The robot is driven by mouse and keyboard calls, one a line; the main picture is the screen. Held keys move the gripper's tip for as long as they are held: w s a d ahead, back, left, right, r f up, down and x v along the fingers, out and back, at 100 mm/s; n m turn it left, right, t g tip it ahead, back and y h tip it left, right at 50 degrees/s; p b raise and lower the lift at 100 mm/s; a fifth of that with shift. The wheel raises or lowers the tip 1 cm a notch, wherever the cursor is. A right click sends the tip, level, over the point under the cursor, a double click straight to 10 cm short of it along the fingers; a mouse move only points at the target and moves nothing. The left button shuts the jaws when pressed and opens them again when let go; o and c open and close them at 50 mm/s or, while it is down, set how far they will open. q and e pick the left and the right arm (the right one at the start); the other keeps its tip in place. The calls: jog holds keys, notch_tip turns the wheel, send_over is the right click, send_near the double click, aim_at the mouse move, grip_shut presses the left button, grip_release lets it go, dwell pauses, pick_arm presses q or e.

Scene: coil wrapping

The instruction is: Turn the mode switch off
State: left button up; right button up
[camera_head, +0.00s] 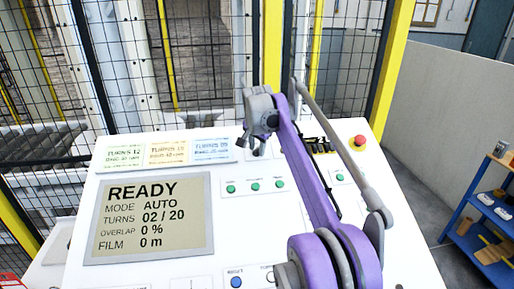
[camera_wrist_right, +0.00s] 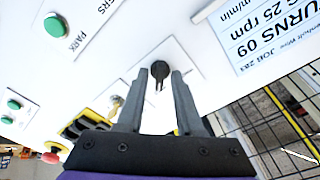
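A black rotary knob (camera_wrist_right: 158,72) sits on a white panel plate in the right wrist view; I take it for the mode switch, but its label is not readable. My right gripper (camera_wrist_right: 160,82) is open, its two dark fingers apart, with the knob showing between and just past the tips. I cannot tell whether the fingers touch it. In the head view my right gripper (camera_head: 245,138) is over the upper middle of the white control panel (camera_head: 245,225) and largely covers the knob. The display (camera_head: 150,218) reads READY, MODE AUTO. My left gripper is out of view.
A red emergency button (camera_head: 359,140) is at the panel's upper right. Several green buttons (camera_head: 255,187) lie below the gripper. A key-like switch (camera_wrist_right: 117,103) is beside the fingers. Three job cards (camera_head: 167,152) lie along the top edge. A mesh fence (camera_head: 140,60) stands behind.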

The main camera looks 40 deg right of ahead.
grip_shut()
jog(key=shift+n, duration=0.4)
jog(key=n, duration=0.3)
jog(key=shift+n, duration=2.6)
jog(key=shift+o, duration=1.1)
grip_release()
